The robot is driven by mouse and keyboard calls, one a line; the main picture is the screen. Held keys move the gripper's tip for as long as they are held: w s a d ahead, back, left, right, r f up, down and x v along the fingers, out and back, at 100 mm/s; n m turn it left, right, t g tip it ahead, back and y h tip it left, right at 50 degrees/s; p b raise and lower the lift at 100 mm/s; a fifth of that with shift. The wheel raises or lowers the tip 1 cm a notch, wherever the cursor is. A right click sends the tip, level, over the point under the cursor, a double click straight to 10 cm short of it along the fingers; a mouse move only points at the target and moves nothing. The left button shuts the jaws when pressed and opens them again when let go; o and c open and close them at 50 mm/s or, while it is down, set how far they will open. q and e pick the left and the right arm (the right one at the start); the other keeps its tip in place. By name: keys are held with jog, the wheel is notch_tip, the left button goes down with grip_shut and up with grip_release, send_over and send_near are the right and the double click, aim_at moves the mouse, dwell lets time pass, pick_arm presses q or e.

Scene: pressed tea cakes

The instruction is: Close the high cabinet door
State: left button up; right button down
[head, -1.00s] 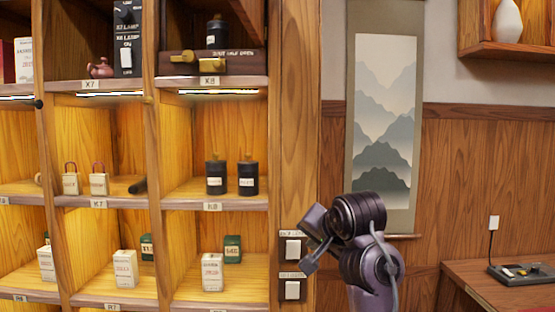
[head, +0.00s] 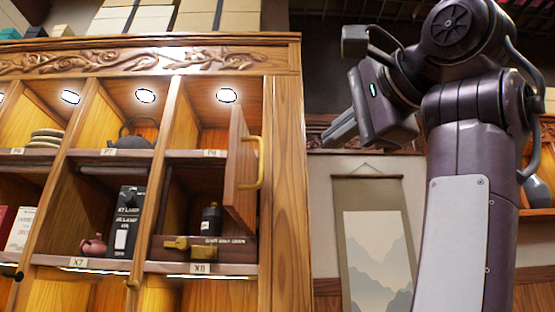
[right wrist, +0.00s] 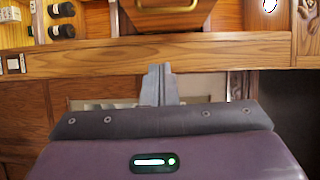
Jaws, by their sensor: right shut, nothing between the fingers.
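The high cabinet door (head: 238,172) is a small wooden panel standing open at the upper right of the cabinet, in front of the right-hand column. Its brass handle (head: 259,163) faces right in the head view. My right gripper (head: 338,134) is raised to the right of the door, apart from it, with its fingers shut and empty. In the right wrist view the shut fingers (right wrist: 158,86) point up toward the door (right wrist: 165,22), whose handle (right wrist: 168,5) shows at the top edge. My left gripper is not in view.
The wooden cabinet (head: 287,180) has lit compartments holding a dark teapot (head: 134,134), a black box (head: 123,222) and a black jar (head: 211,219). A low brass-fitted drawer (head: 205,247) sits below the door. A hanging scroll (head: 375,245) is on the wall at right.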

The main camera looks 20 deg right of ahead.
jog(key=w+a+r+p, duration=0.1)
jog(key=w+a+p, duration=0.5)
jog(key=w, duration=0.4)
jog(key=shift+w+p, duration=0.25)
jog(key=shift+p, duration=0.1)
jog(key=shift+d, duration=0.15)
jog(key=shift+w, duration=0.1)
